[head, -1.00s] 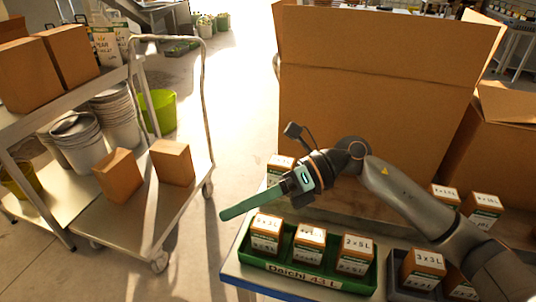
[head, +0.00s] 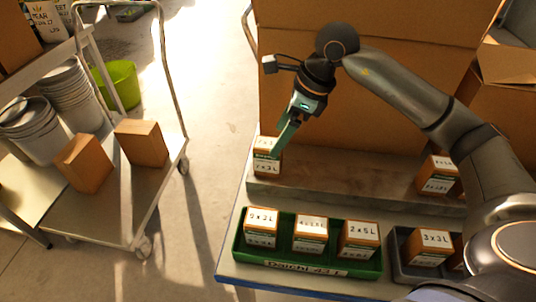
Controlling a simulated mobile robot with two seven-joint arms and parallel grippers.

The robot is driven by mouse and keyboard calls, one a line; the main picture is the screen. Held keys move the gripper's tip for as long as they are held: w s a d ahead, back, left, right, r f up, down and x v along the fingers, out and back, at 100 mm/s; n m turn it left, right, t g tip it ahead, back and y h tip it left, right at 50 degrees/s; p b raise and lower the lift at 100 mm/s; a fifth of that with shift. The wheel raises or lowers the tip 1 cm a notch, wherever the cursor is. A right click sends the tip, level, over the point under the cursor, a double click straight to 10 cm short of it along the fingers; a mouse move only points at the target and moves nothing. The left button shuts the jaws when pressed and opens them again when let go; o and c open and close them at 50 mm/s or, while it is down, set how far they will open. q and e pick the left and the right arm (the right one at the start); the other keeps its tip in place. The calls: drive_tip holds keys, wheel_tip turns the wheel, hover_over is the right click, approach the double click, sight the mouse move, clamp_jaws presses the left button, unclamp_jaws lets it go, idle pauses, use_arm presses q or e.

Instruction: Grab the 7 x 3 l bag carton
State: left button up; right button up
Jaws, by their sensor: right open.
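The carton marked 7 x 3 L (head: 265,168) is a small brown box with a white and green label. It stands upright at the left end of the grey ledge, behind the green tray. My right gripper (head: 278,151) is open, its green fingers pointing down at the carton's upper right side. The near finger overlaps the carton in the picture, and I cannot tell whether it touches. The far finger is mostly hidden. My left gripper is not in view.
A green tray (head: 290,265) of several similar cartons sits in front of the ledge (head: 340,182), with a dark tray (head: 400,268) at its right. A large open cardboard box (head: 330,110) rises behind. More cartons (head: 436,174) stand on the ledge's right. A trolley (head: 120,215) stands left across clear floor.

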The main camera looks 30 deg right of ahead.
sight(270, 143)
drive_tip(key=shift+w+a+p+x, duration=0.15)
drive_tip(key=shift+p+x, duration=0.15)
drive_tip(key=shift+x, duration=1.05)
drive_tip(key=shift+w+a+p+x, duration=0.15)
drive_tip(key=shift+p+x, duration=0.15)
drive_tip(key=shift+x, duration=1.1)
drive_tip(key=shift+d+r, duration=0.1)
drive_tip(key=shift+r, duration=0.05)
drive_tip(key=shift+c, duration=0.4)
clamp_jaws()
